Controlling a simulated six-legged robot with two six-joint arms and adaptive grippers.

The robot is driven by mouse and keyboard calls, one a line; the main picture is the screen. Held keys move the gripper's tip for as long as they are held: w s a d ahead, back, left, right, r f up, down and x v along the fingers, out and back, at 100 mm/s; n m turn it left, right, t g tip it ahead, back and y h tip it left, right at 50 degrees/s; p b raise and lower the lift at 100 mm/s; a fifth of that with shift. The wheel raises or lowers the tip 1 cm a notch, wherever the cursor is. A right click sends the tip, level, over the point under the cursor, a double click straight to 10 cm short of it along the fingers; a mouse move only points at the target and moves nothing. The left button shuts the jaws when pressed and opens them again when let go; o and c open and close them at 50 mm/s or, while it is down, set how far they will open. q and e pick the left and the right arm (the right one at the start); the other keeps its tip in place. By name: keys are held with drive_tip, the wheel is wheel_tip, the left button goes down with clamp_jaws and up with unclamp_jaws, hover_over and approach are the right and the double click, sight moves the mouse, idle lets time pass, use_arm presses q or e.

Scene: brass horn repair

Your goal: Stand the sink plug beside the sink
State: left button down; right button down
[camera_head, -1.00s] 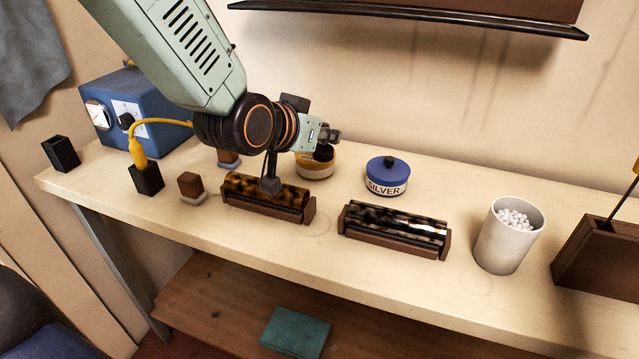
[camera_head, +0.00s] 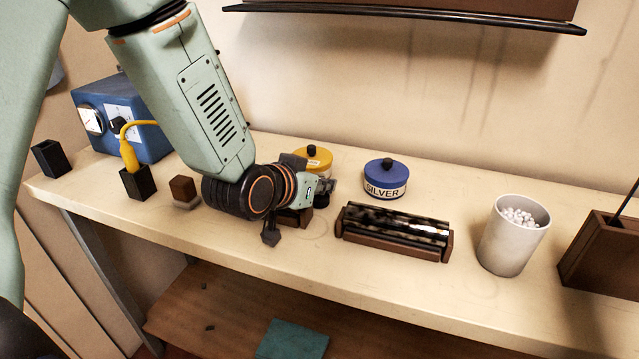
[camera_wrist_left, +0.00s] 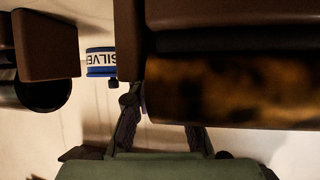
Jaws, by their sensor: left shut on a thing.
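No sink and no sink plug can be made out in either view. My left gripper (camera_head: 325,188) is low over the bench, beside a brown cradle (camera_head: 297,219) and in front of a yellow tin. In the left wrist view, the two fingers of my left gripper (camera_wrist_left: 162,125) reach up beside the cradle with its tortoiseshell roller (camera_wrist_left: 235,88). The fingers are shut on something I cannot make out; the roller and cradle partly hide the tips. My right gripper is not in view.
The yellow tin (camera_head: 318,163) and blue SILVER tin (camera_head: 385,179) stand behind. A cradle with a black mottled roller (camera_head: 392,226) lies to the right, then a white cup (camera_head: 508,250) and brown box (camera_head: 605,250). At left stand a blue box (camera_head: 145,140) and black holders (camera_head: 138,184).

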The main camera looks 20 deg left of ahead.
use_arm(q)
drive_tip(key=shift+s, duration=0.3)
drive_tip(key=c, duration=1.7)
unclamp_jaws()
drive_tip(key=shift+f, duration=0.1)
drive_tip(key=o, duration=0.4)
drive_tip(key=shift+w+f, duration=0.15)
drive_tip(key=shift+w, duration=0.1)
drive_tip(key=shift+o, duration=0.2)
drive_tip(key=shift+s, duration=0.15)
